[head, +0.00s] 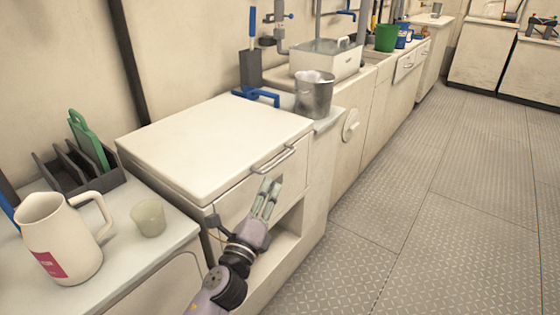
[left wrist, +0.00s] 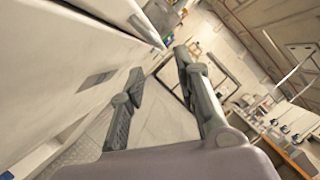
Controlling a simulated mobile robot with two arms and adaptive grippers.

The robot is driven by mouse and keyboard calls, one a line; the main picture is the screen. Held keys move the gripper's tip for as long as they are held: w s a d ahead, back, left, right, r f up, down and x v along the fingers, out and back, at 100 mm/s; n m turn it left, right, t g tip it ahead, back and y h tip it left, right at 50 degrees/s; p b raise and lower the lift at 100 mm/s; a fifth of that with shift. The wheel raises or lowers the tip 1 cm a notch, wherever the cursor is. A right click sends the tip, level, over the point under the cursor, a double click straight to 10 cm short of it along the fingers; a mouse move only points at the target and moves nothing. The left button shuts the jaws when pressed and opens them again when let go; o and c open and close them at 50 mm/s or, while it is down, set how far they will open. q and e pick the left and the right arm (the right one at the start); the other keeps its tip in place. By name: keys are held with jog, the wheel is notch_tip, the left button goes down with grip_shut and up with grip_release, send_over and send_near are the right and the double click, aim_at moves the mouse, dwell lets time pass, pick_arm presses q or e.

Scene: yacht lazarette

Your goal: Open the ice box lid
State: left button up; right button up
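The ice box lid (head: 210,140) is a broad white panel lying flat and shut on the white ice box (head: 242,195). A grey bar handle (head: 273,160) sits at its front edge. My left gripper (head: 271,186) is just below and in front of the handle, fingers pointing up toward it, and appears apart from it. In the left wrist view the two fingers (left wrist: 155,82) are spread with nothing between them. A pale cabinet front fills the left of that view. My right gripper is not in view.
A white pitcher (head: 62,238), a translucent cup (head: 149,218) and a rack with a green board (head: 88,140) stand left of the box. A metal bucket (head: 313,95) stands at its back right. The metal floor (head: 430,210) at right is clear.

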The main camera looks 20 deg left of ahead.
aim_at(280, 159)
pick_arm(q)
jog(key=x, duration=1)
jog(key=shift+w+r+b, duration=0.1)
jog(key=shift+w+b, duration=0.2)
jog(key=shift+w, duration=0.3)
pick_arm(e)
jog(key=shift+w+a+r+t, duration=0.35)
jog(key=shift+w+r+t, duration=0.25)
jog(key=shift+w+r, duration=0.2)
pick_arm(q)
jog(key=shift+c, duration=0.4)
grip_shut()
